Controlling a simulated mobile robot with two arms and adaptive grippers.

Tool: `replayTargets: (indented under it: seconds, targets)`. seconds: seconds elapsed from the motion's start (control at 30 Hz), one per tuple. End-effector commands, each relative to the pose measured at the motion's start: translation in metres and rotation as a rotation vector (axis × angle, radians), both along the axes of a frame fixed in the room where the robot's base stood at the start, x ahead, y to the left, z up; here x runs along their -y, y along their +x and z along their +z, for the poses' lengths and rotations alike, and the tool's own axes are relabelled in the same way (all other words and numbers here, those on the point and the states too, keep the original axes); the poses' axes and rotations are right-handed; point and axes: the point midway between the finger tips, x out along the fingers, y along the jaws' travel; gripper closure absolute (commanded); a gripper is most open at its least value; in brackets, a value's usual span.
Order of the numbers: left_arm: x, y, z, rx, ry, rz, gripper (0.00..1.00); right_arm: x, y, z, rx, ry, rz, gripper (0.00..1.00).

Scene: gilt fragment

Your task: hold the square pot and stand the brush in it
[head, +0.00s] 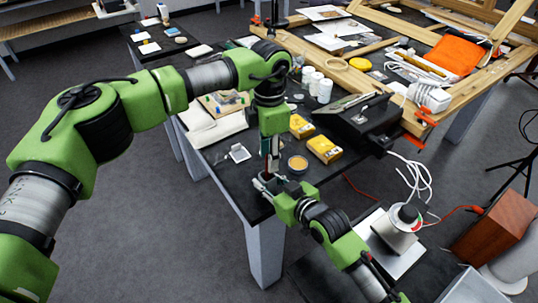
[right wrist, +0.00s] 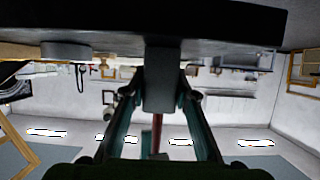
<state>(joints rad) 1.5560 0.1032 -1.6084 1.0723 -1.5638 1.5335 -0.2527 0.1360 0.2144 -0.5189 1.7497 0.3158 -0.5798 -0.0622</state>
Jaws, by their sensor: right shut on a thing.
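My right gripper (head: 268,186) is at the near corner of the black table. It is shut on the square pot, a grey block-like vessel (right wrist: 160,82) that stands between its fingers in the right wrist view, which looks upside down. The pot is mostly hidden in the head view. The brush's thin reddish handle (right wrist: 157,126) shows at the pot's open end, in line with it; whether it touches the bottom is hidden. My left gripper (head: 270,155) points down right above the pot, around the reddish handle. Its finger gap is too small to judge.
A round tin (head: 298,164) stands close right of the pot, with yellow boxes (head: 324,149) behind it. The table's front edge is near.

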Motion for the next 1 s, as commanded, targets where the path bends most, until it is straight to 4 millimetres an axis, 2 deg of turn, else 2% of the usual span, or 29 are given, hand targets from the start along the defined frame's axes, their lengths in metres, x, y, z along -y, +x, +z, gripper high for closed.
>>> replayTargets:
  seconds: [0.7,1.0]
  targets:
    - [0.000,0.000,0.055,0.000,0.000,0.000,0.68,0.000,0.000,-0.001,-0.001,-0.001,0.000,0.94]
    - [0.000,0.000,0.057,0.000,0.000,0.000,0.68,0.000,0.000,-0.001,-0.001,-0.001,0.000,0.94]
